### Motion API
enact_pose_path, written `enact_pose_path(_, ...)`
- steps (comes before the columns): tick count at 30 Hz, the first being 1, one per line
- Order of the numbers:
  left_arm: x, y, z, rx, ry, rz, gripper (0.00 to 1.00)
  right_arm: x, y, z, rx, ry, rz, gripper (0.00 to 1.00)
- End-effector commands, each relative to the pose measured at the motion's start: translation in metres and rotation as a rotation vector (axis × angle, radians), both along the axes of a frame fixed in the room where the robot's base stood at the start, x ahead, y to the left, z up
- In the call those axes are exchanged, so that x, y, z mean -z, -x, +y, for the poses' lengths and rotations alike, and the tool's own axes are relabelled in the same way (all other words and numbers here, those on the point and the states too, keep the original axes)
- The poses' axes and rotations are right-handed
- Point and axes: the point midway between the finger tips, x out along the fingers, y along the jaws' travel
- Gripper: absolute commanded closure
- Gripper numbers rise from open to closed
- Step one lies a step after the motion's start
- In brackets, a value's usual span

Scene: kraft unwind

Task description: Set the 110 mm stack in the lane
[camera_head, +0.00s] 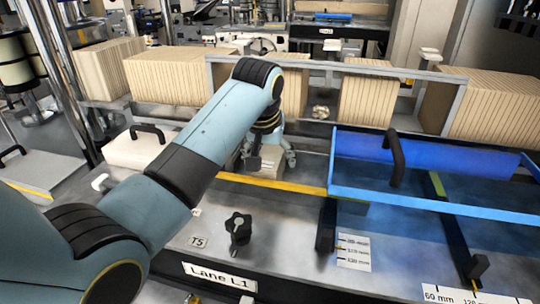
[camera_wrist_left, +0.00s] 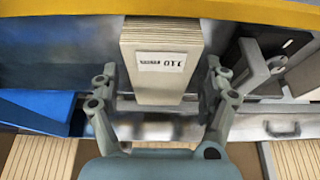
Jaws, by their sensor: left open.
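The 110 mm stack (camera_wrist_left: 164,90), a tan layered block with a white label reading 110, stands between the fingers of my left gripper (camera_wrist_left: 162,76) in the left wrist view. The fingers are open, one on each side of it, with a small gap showing on both sides. In the head view my left gripper (camera_head: 271,158) is low behind the yellow edge, and my arm hides most of what it surrounds. The lane's label, Lane L1 (camera_head: 219,276), is on the front edge. My right gripper is not in view.
A blue-walled tray (camera_head: 440,203) with a black handle (camera_head: 396,158) takes up the right side. A yellow strip (camera_head: 273,184) runs along its left. A black knob (camera_head: 238,228) stands in front.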

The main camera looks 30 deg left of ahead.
Motion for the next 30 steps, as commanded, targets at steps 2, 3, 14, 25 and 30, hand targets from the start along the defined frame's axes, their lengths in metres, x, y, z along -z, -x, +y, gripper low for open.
enact_pose_path(2,0.0,0.0,0.0,0.0,0.0,0.0,0.21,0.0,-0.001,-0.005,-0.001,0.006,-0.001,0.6)
enact_pose_path(3,-0.002,0.001,0.0,0.0,0.0,0.0,0.21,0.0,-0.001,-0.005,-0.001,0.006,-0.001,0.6)
enact_pose_path(14,-0.065,0.025,-0.007,-0.001,0.0,-0.005,0.21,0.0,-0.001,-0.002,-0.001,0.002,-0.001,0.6)
enact_pose_path(25,-0.109,0.044,-0.012,0.0,0.0,0.0,0.21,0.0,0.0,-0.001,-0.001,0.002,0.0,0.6)
enact_pose_path(30,-0.111,0.045,-0.012,0.0,0.0,0.001,0.21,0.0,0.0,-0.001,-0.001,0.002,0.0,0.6)
